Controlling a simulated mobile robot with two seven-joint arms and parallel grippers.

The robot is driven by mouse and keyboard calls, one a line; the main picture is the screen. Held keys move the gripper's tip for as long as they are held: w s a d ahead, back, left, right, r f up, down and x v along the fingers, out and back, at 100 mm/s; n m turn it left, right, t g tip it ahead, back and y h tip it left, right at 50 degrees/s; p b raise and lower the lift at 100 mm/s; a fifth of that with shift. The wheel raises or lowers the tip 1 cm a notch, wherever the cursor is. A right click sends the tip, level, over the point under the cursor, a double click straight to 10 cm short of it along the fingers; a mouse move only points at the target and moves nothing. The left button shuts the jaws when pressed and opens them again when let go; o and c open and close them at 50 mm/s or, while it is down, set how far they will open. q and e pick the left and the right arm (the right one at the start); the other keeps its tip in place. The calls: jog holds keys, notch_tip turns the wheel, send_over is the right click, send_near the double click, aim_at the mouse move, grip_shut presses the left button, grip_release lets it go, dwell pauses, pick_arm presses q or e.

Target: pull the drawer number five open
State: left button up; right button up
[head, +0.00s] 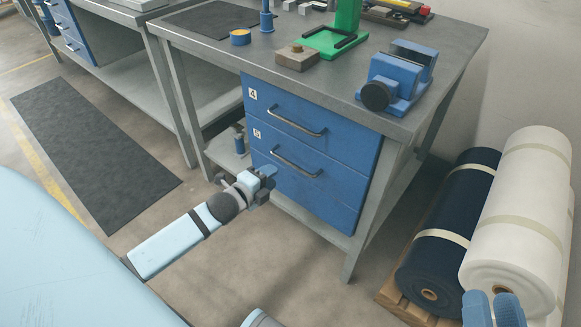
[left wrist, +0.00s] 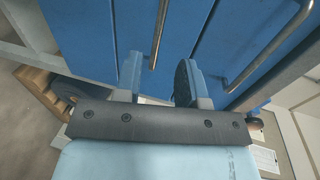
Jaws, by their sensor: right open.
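Drawer number five (head: 325,190) is a blue front labelled 5, below drawer four (head: 340,139), and looks closed. Its grey bar handle (head: 297,163) is horizontal. My left gripper (head: 267,178) is in front of the handle's left end, slightly below it in the head view. In the left wrist view my left gripper (left wrist: 159,80) is open, and the handle (left wrist: 159,30) lies ahead, its end in line with the gap between the fingers. I cannot tell whether they touch. My right gripper (head: 493,309) is open at the bottom right, far from the drawers.
Drawer four's handle (head: 297,122) is above; it also shows in the left wrist view (left wrist: 268,50). The bench top (head: 340,85) bears a blue vise (head: 397,80) and a green stand (head: 337,40). White (head: 525,205) and dark (head: 447,235) rolls lie on a pallet at right.

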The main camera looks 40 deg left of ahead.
aim_at(291, 163)
pick_arm(q)
jog(key=shift+b+x, duration=1.35)
jog(key=shift+x, duration=3.35)
pick_arm(e)
jog(key=shift+n+g, duration=0.3)
jog(key=shift+g, duration=0.6)
jog(key=shift+w+a+f, duration=0.1)
jog(key=shift+f, duration=1.1)
jog(key=shift+w+a+f, duration=0.1)
jog(key=shift+f, duration=1.1)
pick_arm(q)
jog(key=shift+d, duration=0.1)
grip_shut()
